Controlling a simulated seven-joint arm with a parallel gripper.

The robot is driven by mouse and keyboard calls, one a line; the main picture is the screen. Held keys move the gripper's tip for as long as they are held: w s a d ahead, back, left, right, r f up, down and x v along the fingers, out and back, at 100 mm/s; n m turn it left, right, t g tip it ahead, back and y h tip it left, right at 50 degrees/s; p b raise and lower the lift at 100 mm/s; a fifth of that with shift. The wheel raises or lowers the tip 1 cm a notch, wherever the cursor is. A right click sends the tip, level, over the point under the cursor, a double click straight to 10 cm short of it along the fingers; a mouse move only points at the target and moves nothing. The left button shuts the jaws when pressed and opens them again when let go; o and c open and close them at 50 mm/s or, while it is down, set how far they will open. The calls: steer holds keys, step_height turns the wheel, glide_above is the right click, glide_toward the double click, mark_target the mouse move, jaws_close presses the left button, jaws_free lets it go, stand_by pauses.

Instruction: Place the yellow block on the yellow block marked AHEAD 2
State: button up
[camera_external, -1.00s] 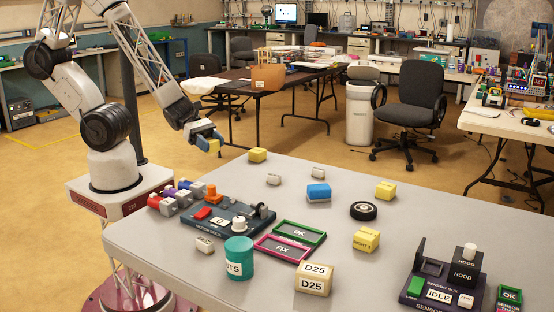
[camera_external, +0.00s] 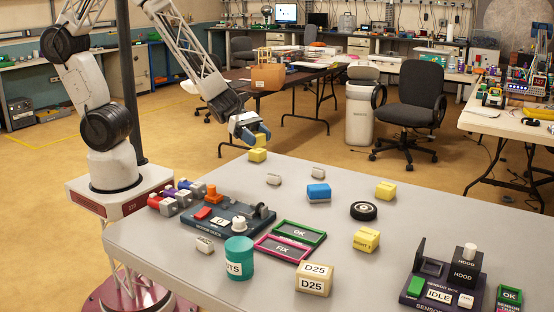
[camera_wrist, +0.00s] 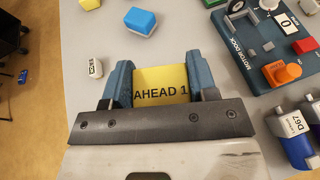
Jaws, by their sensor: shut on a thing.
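My gripper (camera_external: 250,134) is shut on a yellow block (camera_external: 258,141). In the wrist view the block (camera_wrist: 161,85) sits between the two blue fingers, and its face reads "AHEAD 1". In the outside view the held block is directly above another yellow block (camera_external: 257,155), which stands at the table's far left edge. I cannot tell whether the two touch or a small gap is left. No marking can be read on the lower block, and it is hidden in the wrist view.
Other yellow blocks stand at the right (camera_external: 385,190) and nearer the front (camera_external: 366,239). A blue block (camera_external: 318,192), small pale blocks (camera_external: 273,179) and a black wheel (camera_external: 363,211) lie mid-table. A dark motor dock (camera_external: 232,218) with raised parts is at the left.

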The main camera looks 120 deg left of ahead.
steer(key=w+a+f+m+h, duration=0.1)
steer(key=w+a, duration=0.3)
steer(key=w, duration=0.8)
steer(key=w+a+f, duration=0.2)
steer(key=w+a, duration=0.2)
steer(key=w, duration=0.8)
steer(key=shift+f+m+g+h, duration=0.3)
steer(key=shift+f+m+h, duration=0.05)
steer(key=shift+m+h, duration=0.05)
steer(key=shift+w, duration=0.1)
glide_above(390, 186)
steer(key=shift+d+f, duration=0.2)
steer(key=shift+f, duration=0.55)
steer(key=shift+f, duration=1.75)
steer(key=shift+f, duration=0.15)
